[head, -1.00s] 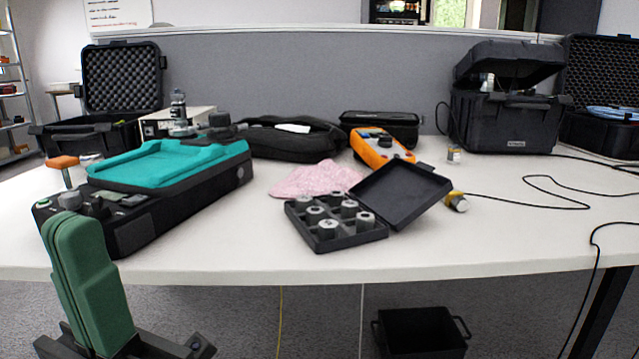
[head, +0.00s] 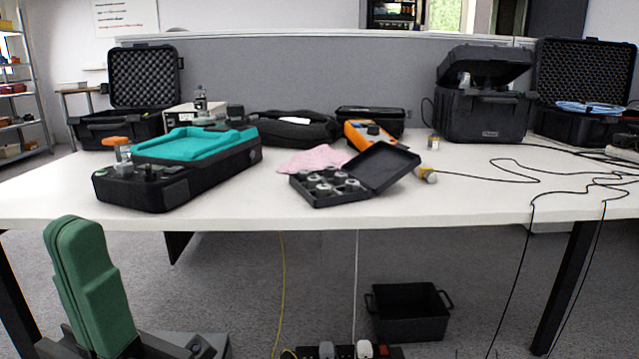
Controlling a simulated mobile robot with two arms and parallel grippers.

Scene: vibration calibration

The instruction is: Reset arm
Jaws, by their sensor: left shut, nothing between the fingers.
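My left gripper (head: 72,228) shows at the lower left of the head view. Its two green fingers point up and lie together, shut with nothing between them. It is in front of the table's near edge, apart from everything on the table (head: 420,207). My right gripper is not in view.
On the table are a black device with a teal top (head: 190,145), an open black box of grey cylinders (head: 335,197), a pink cloth (head: 315,158), an orange meter (head: 358,133) and black cases (head: 485,112). Cables hang at the right. A black bin (head: 408,325) and power strip (head: 325,352) are on the floor.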

